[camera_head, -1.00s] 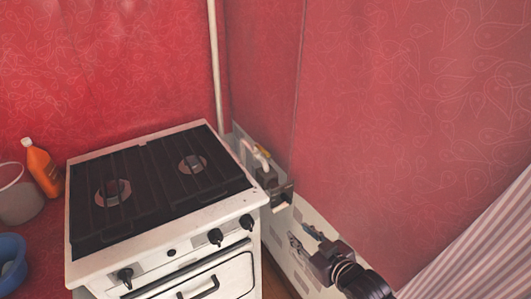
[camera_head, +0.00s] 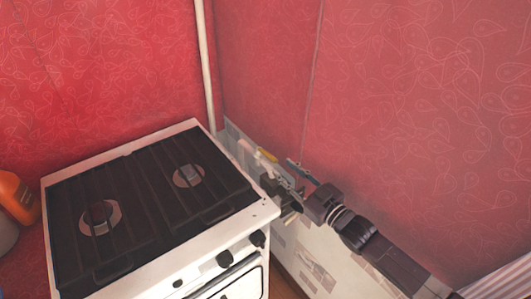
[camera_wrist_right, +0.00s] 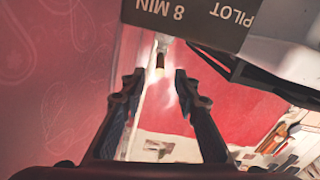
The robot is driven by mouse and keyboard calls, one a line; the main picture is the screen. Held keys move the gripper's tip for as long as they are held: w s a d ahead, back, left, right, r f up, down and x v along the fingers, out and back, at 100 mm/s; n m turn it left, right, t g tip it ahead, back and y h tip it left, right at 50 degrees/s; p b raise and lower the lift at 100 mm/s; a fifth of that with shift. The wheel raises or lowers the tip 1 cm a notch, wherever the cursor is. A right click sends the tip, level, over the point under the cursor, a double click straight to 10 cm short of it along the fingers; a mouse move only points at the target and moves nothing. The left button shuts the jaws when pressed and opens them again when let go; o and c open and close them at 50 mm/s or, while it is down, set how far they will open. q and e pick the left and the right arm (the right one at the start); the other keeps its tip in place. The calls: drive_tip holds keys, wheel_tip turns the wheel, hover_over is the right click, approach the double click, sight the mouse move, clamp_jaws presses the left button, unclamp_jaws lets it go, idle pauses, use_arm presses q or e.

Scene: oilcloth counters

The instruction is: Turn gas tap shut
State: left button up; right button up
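The gas tap's yellow handle (camera_head: 266,155) shows in the head view behind the right edge of the stove, near the foot of the pale pipe. My right gripper (camera_head: 291,174) reaches in from the right, just short of the tap. In the wrist view its two fingers (camera_wrist_right: 158,77) are spread with nothing between them. The tap's body is partly hidden by the gripper and dark fittings. My left gripper is not in view.
The white stove (camera_head: 262,213) with black grates stands left of the gripper. A dark block marked "8 MIN" and "PILOT" (camera_wrist_right: 190,18) is close above the fingers in the wrist view. The red wall (camera_head: 400,120) is close behind. An orange bottle (camera_head: 17,197) is far left.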

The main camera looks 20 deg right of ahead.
sight(272, 156)
drive_tip(key=x, duration=0.4)
drive_tip(key=shift+w+a+r, duration=0.15)
drive_tip(key=shift+w+r, duration=0.05)
drive_tip(key=shift+p+x, duration=0.35)
drive_tip(key=shift+x, duration=0.75)
drive_tip(key=shift+f, duration=0.1)
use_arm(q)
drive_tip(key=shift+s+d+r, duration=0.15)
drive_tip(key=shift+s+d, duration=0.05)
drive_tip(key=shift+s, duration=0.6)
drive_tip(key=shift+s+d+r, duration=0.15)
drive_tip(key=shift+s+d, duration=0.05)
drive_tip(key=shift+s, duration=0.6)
use_arm(e)
clamp_jaws()
